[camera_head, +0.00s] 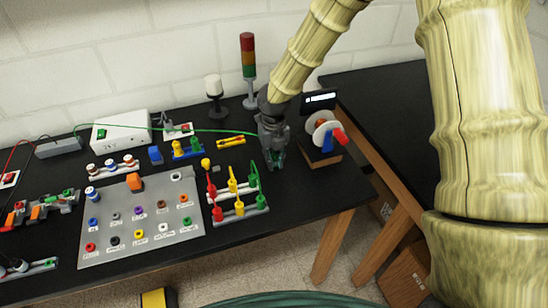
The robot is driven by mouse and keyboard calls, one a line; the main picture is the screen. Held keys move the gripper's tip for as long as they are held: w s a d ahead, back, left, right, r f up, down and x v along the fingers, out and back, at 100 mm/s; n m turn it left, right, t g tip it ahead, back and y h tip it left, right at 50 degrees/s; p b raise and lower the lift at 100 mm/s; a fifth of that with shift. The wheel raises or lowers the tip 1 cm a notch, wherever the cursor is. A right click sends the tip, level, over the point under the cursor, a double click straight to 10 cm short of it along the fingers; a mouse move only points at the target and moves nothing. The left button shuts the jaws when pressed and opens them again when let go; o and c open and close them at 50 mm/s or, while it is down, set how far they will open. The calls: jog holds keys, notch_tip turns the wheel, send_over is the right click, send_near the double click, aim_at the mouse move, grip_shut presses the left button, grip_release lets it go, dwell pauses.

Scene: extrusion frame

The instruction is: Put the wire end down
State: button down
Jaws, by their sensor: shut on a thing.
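A green wire (225,131) runs from the grey block at the left, over the white box, to my gripper (275,160). My gripper points down at the right part of the black bench and is shut on the wire end. The wire end itself is mostly hidden between the fingers, with a little green showing there. I cannot tell whether it touches the bench top. A rack (240,211) with red, yellow and green plugs stands just left of my gripper.
A grey panel (150,251) with several coloured sockets lies left of the rack. A spool stand (322,157) stands close to the right of my gripper, and a signal tower (249,75) behind it. Bare black bench (300,185) shows in front, near the right edge.

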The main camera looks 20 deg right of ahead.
aim_at(274, 155)
jog(key=c, duration=1.4)
grip_release()
jog(key=shift+r+p, duration=0.3)
jog(key=shift+r, duration=0.25)
notch_tip(274, 155, up, 12)
jog(key=b, duration=0.2)
jog(key=shift+r+b, duration=0.1)
jog(key=shift+b, duration=0.2)
